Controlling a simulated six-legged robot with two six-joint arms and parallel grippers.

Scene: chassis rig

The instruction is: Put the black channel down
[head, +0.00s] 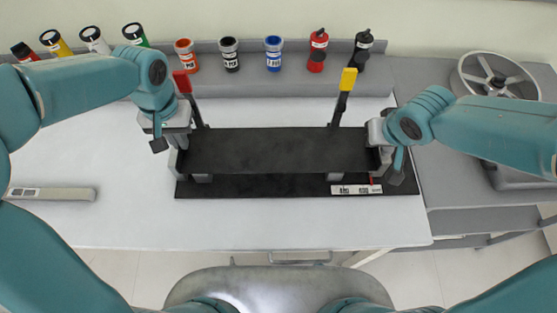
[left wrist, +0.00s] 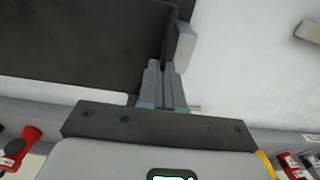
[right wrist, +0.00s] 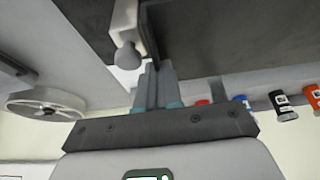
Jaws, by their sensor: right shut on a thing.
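The black channel (head: 280,150) lies level across the middle of the bench in the head view, above a black base plate (head: 270,187). My left gripper (head: 178,146) is at its left end, and my right gripper (head: 377,148) is at its right end. In the left wrist view the fingers (left wrist: 165,82) close on the channel's end edge. In the right wrist view the fingers (right wrist: 156,82) are shut on the other end. Small grey blocks (head: 203,178) show under the front edge; I cannot tell whether the channel touches them.
A red-tipped clamp lever (head: 183,82) and a yellow-tipped one (head: 348,79) stand behind the channel. Several bottles and jars line the back shelf (head: 290,88). A grey bar (head: 52,194) lies at left; a spoked wheel (head: 497,76) is at right. The front bench strip (head: 270,225) is clear.

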